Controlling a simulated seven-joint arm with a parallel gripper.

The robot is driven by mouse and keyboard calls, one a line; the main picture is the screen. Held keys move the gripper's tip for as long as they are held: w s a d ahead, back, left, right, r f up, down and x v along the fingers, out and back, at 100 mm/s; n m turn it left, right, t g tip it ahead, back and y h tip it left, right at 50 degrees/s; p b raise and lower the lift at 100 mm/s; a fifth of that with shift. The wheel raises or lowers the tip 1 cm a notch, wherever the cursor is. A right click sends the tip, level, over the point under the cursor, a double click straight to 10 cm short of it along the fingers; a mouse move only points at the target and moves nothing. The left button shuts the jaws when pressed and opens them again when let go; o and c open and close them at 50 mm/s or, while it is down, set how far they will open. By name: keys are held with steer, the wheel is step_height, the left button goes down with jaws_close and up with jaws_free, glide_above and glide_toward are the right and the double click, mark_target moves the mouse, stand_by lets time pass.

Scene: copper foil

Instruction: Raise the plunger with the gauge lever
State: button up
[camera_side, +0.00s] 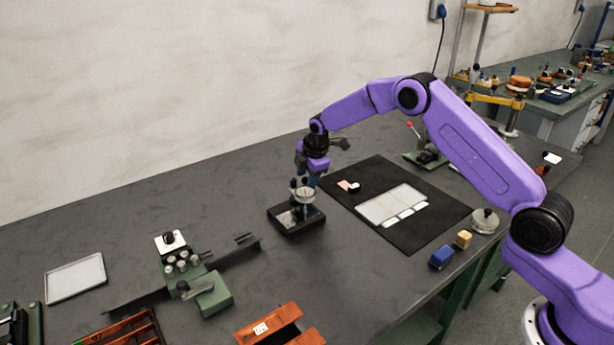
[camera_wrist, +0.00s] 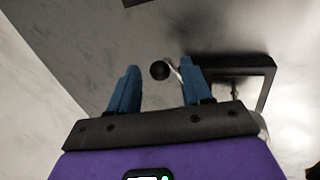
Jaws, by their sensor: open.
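The dial gauge (camera_side: 305,195) stands upright on a dark block base (camera_side: 290,222) near the middle of the bench. My gripper (camera_side: 311,181) is right at the gauge's upper part, with its fingers pointing down. In the wrist view my gripper (camera_wrist: 160,65) is open, with its two blue fingers apart. A black ball knob (camera_wrist: 159,71) on a thin bright lever (camera_wrist: 176,70) shows between the fingertips, nearer the right finger. I cannot tell whether a finger touches it. Part of the dark-edged stand (camera_wrist: 268,84) lies to the right. The plunger cannot be made out.
A black mat (camera_side: 440,226) with a pale plate (camera_side: 385,205) lies to the right. A green fixture (camera_side: 208,294) and a pale tray (camera_side: 75,278) are at the left. Orange racks (camera_side: 280,325) are in front. Small blue (camera_side: 441,257) and yellow (camera_side: 463,239) blocks sit near the front edge.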

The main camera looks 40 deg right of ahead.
jaws_close()
steer(key=shift+s, duration=0.15)
steer(key=s+m, duration=0.1)
steer(key=m+h, duration=0.1)
steer(key=m, duration=0.1)
steer(key=shift+s+d+m, duration=0.15)
steer(key=shift+s+m, duration=0.15)
steer(key=shift+s, duration=0.05)
steer(key=shift+s+a+m+g+h, duration=0.1)
steer(key=shift+s+m+g+h, duration=0.25)
steer(key=shift+s+m, duration=0.55)
steer(key=shift+s+a+m+g+h, duration=0.1)
steer(key=shift+s+m+g+h, duration=0.25)
steer(key=shift+m, duration=1.05)
jaws_free()
steer(key=shift+a, duration=0.1)
